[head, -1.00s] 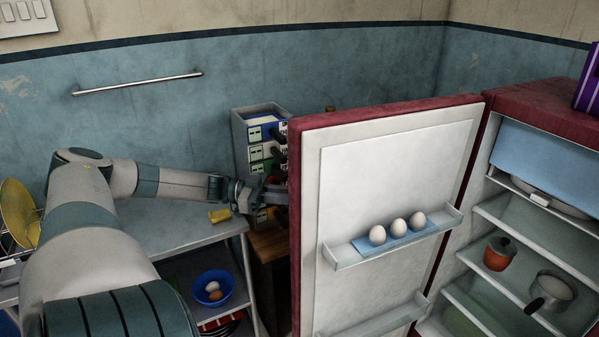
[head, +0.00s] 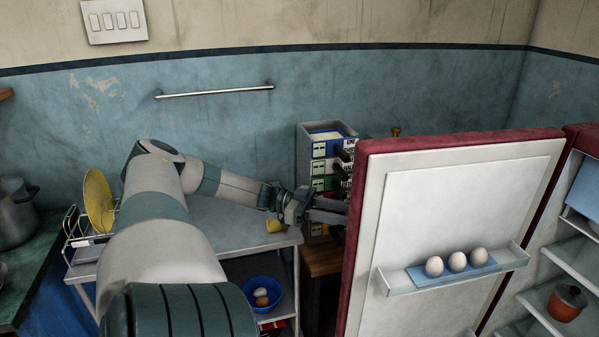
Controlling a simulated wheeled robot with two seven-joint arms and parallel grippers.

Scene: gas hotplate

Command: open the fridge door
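The fridge door (head: 450,190) is red with a white inner side and stands wide open, swung out to the left of the fridge body (head: 583,138). Its inner shelf holds three eggs on a blue tray. My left gripper (head: 335,210) reaches in from the left to the door's outer edge. Its fingertips are partly hidden behind the door, so I cannot tell whether they are open or shut on the handle. The handle is hidden. My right gripper is not in the head view.
A metal table (head: 225,225) stands left of the door, with a blue bowl (head: 263,293) of eggs below its top. A cabinet of small drawers (head: 328,150) is behind the gripper. A dish rack with a yellow plate (head: 98,200) and a pot (head: 14,212) are at the left.

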